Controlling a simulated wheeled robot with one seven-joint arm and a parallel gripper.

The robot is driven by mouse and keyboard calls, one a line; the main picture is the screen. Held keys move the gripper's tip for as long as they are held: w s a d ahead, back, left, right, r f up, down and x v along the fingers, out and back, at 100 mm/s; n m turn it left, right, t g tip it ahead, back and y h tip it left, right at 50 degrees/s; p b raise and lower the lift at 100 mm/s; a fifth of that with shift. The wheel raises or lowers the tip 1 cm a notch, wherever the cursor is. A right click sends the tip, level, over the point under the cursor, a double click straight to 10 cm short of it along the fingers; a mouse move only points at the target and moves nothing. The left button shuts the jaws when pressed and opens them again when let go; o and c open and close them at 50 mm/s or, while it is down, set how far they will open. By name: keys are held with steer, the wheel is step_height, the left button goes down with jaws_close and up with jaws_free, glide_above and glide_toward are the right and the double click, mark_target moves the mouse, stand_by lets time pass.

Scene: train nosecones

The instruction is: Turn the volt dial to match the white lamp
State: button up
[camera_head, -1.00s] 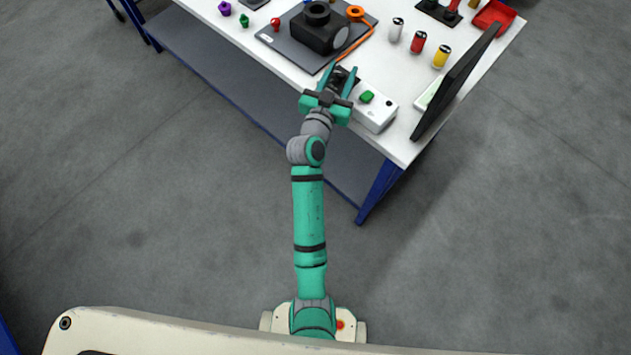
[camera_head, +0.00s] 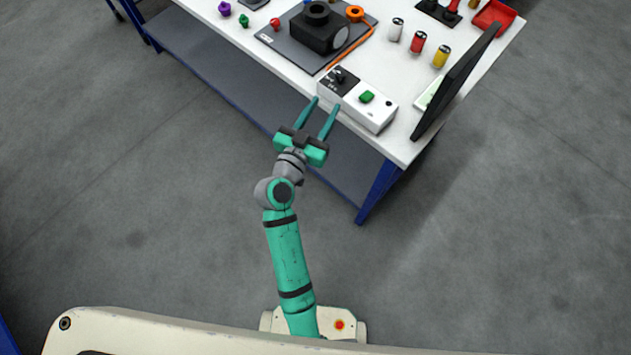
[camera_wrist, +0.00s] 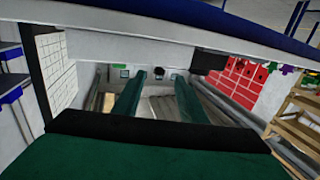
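A white control box (camera_head: 372,112) lies near the front edge of the table. A black dial (camera_head: 338,77) sits on the dark panel at its left end, with small marks too fine to read. A green button (camera_head: 367,97) is on its right part. My gripper (camera_head: 325,104) is open and empty, in front of the box and apart from the dial. Its two green fingers point toward the table and also show in the wrist view (camera_wrist: 159,78). A white cylinder (camera_head: 396,30) stands farther back; I cannot tell whether it is the white lamp.
A red cylinder (camera_head: 417,43) and a yellow cylinder (camera_head: 440,58) stand beside the white one. A dark upright screen (camera_head: 455,82) is to the box's right. A black machine block (camera_head: 319,33) on a grey plate is behind the box. The floor before the table is clear.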

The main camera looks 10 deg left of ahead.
steer(key=s+f+n+y, duration=0.2)
steer(key=s+f, duration=0.3)
steer(key=s, duration=0.3)
steer(key=s+f+n+g+y, duration=0.1)
steer(key=s+f+n+y, duration=0.1)
steer(key=s+f, duration=0.4)
steer(key=shift+s+y, duration=0.6)
steer(key=shift+s, duration=0.35)
